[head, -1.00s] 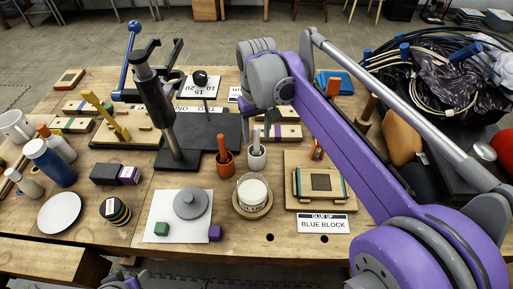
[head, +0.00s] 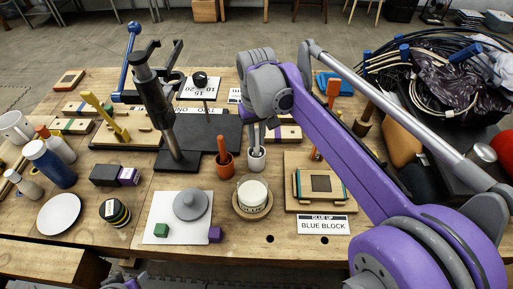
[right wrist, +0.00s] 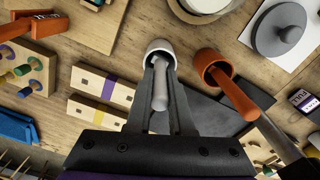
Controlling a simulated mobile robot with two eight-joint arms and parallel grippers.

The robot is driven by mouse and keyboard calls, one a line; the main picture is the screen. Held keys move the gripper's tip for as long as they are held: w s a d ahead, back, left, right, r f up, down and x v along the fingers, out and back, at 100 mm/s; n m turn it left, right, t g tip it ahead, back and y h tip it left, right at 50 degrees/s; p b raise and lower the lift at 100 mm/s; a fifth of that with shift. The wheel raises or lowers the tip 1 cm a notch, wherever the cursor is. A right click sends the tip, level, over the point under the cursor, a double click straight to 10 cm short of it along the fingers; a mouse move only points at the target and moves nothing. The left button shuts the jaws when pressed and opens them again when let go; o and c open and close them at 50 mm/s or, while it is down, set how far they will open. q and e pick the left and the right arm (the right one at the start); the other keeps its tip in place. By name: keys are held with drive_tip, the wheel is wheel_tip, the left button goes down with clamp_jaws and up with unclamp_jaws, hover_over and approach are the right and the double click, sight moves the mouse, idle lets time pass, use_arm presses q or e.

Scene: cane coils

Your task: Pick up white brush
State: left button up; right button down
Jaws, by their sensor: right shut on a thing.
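The white brush (right wrist: 160,85) shows in the right wrist view as a pale rounded handle, its lower end inside a white cup (right wrist: 161,48). The cup also stands on the table in the head view (head: 257,160). My right gripper (right wrist: 160,75) has its two dark fingers on either side of the handle, shut on it, with the tips at the cup's mouth. In the head view my right gripper (head: 257,132) is just above the cup, largely hidden by my own arm. The brush's bristles are hidden in the cup. My left gripper's jaws do not show.
An orange cup (head: 224,162) with an orange-handled brush stands close left of the white cup. A white jar (head: 252,192) stands in front. A dark press (head: 165,110) rises at the left, and a wooden frame board (head: 321,184) lies at the right.

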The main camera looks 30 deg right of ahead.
wheel_tip(320, 180, up, 10)
drive_tip(key=shift+r+p, duration=0.1)
drive_tip(key=shift+p, duration=0.25)
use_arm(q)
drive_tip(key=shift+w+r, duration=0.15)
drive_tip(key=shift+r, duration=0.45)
